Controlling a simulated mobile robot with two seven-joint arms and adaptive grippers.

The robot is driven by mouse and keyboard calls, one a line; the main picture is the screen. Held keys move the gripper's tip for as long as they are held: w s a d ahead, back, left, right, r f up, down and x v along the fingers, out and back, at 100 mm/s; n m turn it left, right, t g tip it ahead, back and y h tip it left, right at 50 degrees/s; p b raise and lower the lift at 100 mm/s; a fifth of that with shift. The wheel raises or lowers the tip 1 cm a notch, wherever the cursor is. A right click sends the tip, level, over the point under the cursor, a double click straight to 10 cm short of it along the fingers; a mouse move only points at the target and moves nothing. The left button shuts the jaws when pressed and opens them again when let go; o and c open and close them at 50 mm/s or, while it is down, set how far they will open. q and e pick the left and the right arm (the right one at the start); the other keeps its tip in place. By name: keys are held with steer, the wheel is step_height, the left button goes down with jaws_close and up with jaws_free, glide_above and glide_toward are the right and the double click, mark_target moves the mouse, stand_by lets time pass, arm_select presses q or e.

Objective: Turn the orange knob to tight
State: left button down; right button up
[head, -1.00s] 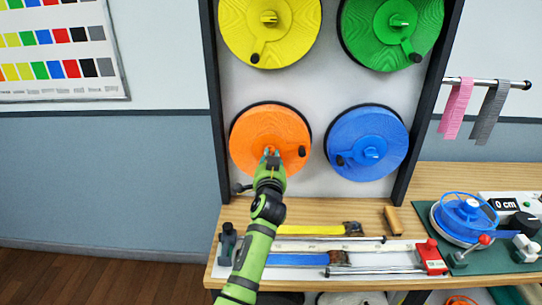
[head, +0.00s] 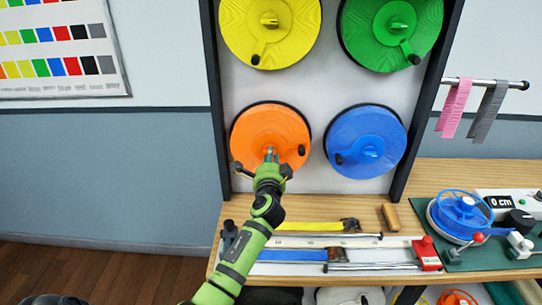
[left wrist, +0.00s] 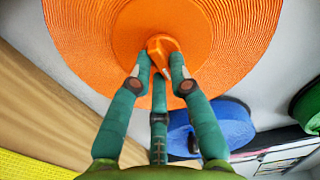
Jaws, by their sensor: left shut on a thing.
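The orange knob (left wrist: 163,46) stands at the middle of the orange reel (head: 258,128), at the lower left of the wall panel. My left gripper (left wrist: 160,74) has its teal fingers closed around the knob's sides in the left wrist view. In the head view the left gripper (head: 270,156) reaches up to the reel's centre, and its fingers hide most of the knob. A black crank peg (head: 302,150) sits at the right side of the orange reel. No tight marking is readable. My right gripper is not in view.
Yellow (head: 270,35), green (head: 385,40) and blue (head: 380,130) reels are mounted close by on the panel. Below is a wooden bench (head: 440,178) with straps, metal rods and a red-ended block (head: 427,254). A blue spool device (head: 462,215) stands at the right.

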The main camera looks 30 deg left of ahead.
arm_select(q)
steer(key=shift+m, duration=0.5)
steer(key=c, duration=1.1)
jaws_free()
steer(key=shift+c, duration=0.2)
steer(key=v, duration=1.2)
steer(key=shift+s+a, duration=0.1)
